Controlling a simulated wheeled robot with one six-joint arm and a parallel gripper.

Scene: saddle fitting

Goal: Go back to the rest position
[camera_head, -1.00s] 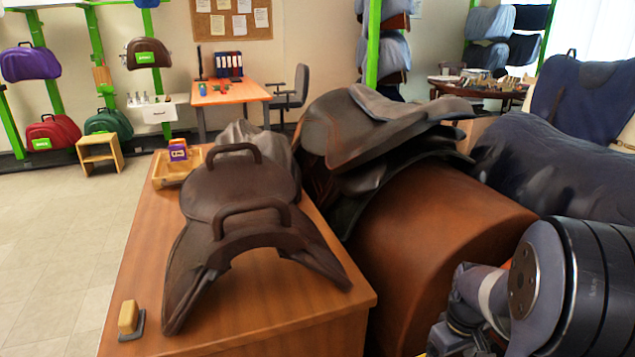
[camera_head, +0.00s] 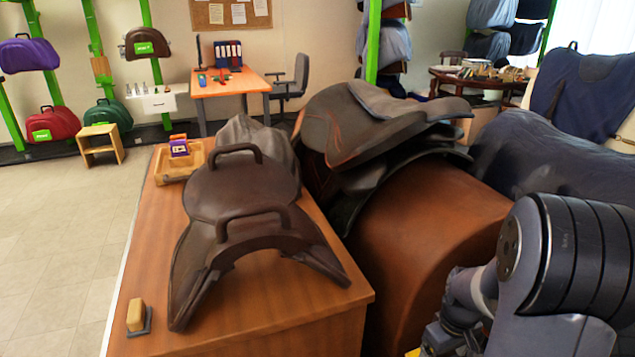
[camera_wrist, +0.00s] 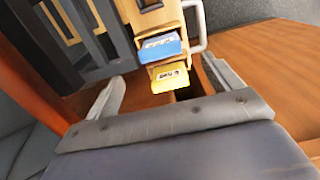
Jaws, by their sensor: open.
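My gripper (camera_wrist: 165,86) shows in the wrist view with its two grey fingers spread wide apart. A blue-labelled block (camera_wrist: 160,47) and a yellow-labelled block (camera_wrist: 169,78) show beyond and between the fingers. I cannot tell how far they are from the fingertips, and nothing is visibly clamped. In the head view my arm is folded at the lower right, and the fingers are not seen there.
A dark brown saddle piece with two handles (camera_head: 240,195) stands on the wooden table (camera_head: 310,308). A black saddle (camera_head: 370,125) sits on a brown rounded stand (camera_head: 430,215) beside my arm. A tan block (camera_head: 135,314) lies at the table's front left. Floor at left (camera_head: 60,220) is clear.

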